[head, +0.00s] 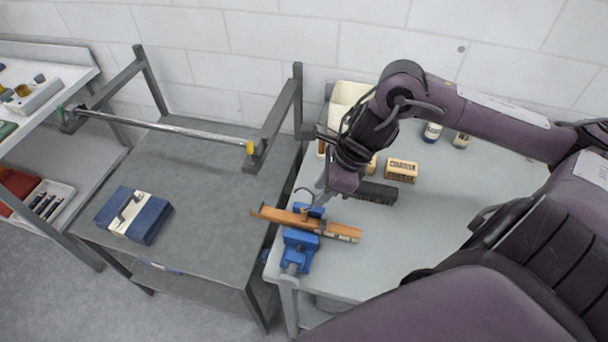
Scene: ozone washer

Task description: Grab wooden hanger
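The wooden hanger (334,231) is an orange-brown bar with a dark curved hook. It lies across a blue vise (299,248) at the left edge of the right table, its left end jutting out past the table edge. My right gripper (322,199) points down just above the middle of the hanger, close to the hook. Its fingers are small and partly hidden by the wrist, so I cannot tell whether they touch or close on the hanger. My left gripper is not in view.
The light table (405,240) holds wooden brushes (401,170), a dark block (376,192), small bottles (432,132) and a pale bin (347,102). Left of it, a grey table (200,195) carries a metal rail (165,128) and a folded blue cloth item (148,221).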

